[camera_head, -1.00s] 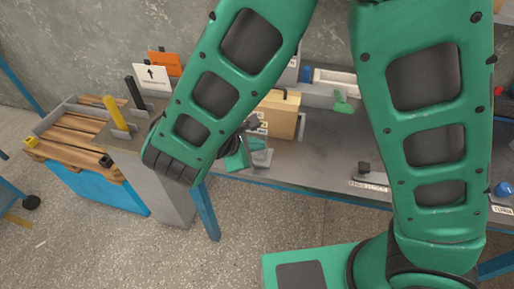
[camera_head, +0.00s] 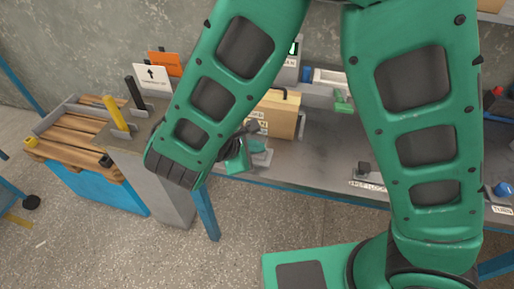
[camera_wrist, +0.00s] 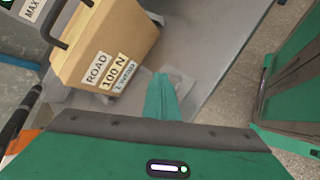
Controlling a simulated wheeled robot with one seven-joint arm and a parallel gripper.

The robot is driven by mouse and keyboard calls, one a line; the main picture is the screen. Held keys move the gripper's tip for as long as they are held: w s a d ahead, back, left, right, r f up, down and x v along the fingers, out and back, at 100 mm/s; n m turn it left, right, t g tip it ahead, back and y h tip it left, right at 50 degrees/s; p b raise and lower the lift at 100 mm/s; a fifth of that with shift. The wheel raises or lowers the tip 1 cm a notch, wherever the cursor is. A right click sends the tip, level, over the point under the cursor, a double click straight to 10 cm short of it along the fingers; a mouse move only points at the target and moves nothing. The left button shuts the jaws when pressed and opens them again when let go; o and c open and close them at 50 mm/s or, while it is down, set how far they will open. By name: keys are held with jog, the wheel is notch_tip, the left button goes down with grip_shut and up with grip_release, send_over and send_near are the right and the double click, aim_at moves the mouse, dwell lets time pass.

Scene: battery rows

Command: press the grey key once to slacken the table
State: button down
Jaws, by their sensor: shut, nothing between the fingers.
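My gripper (camera_head: 260,146) is shut and empty, low over the bench in front of the tan box. In the wrist view its green fingers (camera_wrist: 162,97) are together, pointing at a pale grey square piece (camera_wrist: 181,82) on the bench. That piece also shows beside the fingers in the head view (camera_head: 262,159). It may be the grey key, but I read no label on it. The fingers overlap its near side in the wrist view; I cannot tell whether they touch it. My forearm hides part of the bench.
A yellow lever (camera_head: 116,112) and a black lever (camera_head: 134,92) stand at left. A blue knob (camera_head: 503,189) is at far right.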

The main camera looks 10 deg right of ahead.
aim_at(257, 156)
dwell(0.4)
jog(key=shift+r, duration=1.25)
jog(key=shift+r, duration=2.55)
